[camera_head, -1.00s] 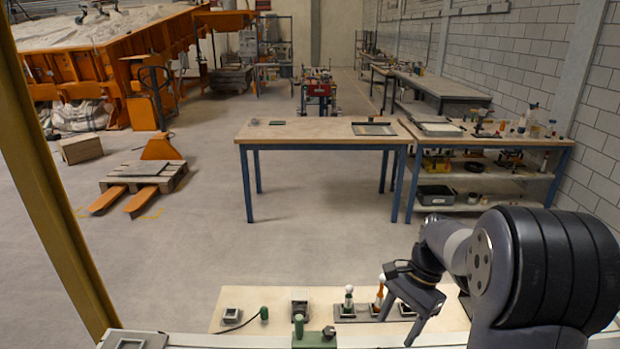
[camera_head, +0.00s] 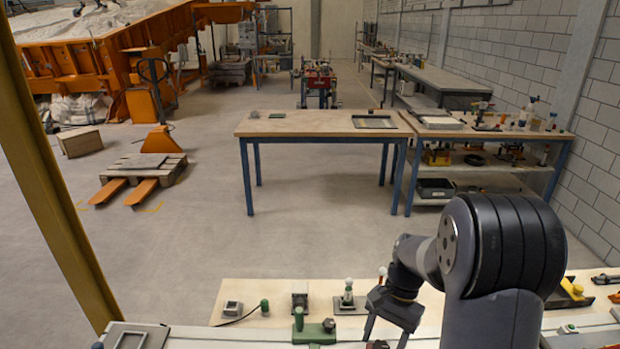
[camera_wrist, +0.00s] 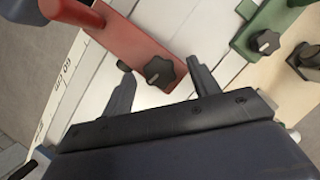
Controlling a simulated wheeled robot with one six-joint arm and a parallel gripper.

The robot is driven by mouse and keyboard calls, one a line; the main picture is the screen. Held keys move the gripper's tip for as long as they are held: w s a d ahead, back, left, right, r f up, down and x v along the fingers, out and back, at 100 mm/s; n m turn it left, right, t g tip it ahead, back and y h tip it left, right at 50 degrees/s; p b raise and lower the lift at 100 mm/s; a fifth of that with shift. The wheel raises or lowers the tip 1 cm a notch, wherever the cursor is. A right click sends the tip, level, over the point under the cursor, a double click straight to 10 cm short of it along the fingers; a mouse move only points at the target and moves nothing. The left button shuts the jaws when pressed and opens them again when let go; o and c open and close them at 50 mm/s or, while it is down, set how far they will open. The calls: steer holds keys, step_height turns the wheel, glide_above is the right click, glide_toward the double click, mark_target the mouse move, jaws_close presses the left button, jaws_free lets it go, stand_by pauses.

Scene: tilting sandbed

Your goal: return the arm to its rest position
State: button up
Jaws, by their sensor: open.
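My gripper (camera_head: 388,325) hangs low over the near bench at the lower right of the head view, pointing down. Beyond the fingers is a red fixture (camera_wrist: 130,40) with a black star knob (camera_wrist: 159,71). I cannot tell from the picture how far the fingertips are from it. My arm's large dark joint stands at the right of the head view and hides part of the bench.
The near bench (camera_head: 235,292) carries a green fixture (camera_head: 314,333), a white-topped lever (camera_head: 348,292) and small square blocks. The green fixture also shows in the wrist view (camera_wrist: 262,25). A yellow tool (camera_head: 572,290) lies at right. A wooden table (camera_head: 320,123) stands beyond open floor.

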steer(key=n, duration=0.1)
steer(key=n+h, duration=0.1)
steer(key=n, duration=0.1)
steer(key=shift+w+a+n+g, duration=0.1)
steer(key=shift+a+n+g, duration=0.05)
steer(key=shift+n+g, duration=0.2)
steer(key=n+h, duration=0.1)
steer(key=n, duration=0.1)
steer(key=n+h, duration=0.1)
steer(key=n, duration=0.1)
steer(key=shift+a+n+g, duration=0.2)
steer(key=shift+n+g, duration=0.05)
steer(key=n+h, duration=0.1)
steer(key=n, duration=0.1)
steer(key=n+b, duration=0.1)
steer(key=n, duration=0.1)
steer(key=shift+a+n+h, duration=0.15)
steer(key=shift+n+h, duration=0.15)
steer(key=shift+h, duration=0.1)
steer(key=n+t+h+b, duration=0.1)
steer(key=n, duration=0.2)
steer(key=shift+n, duration=0.3)
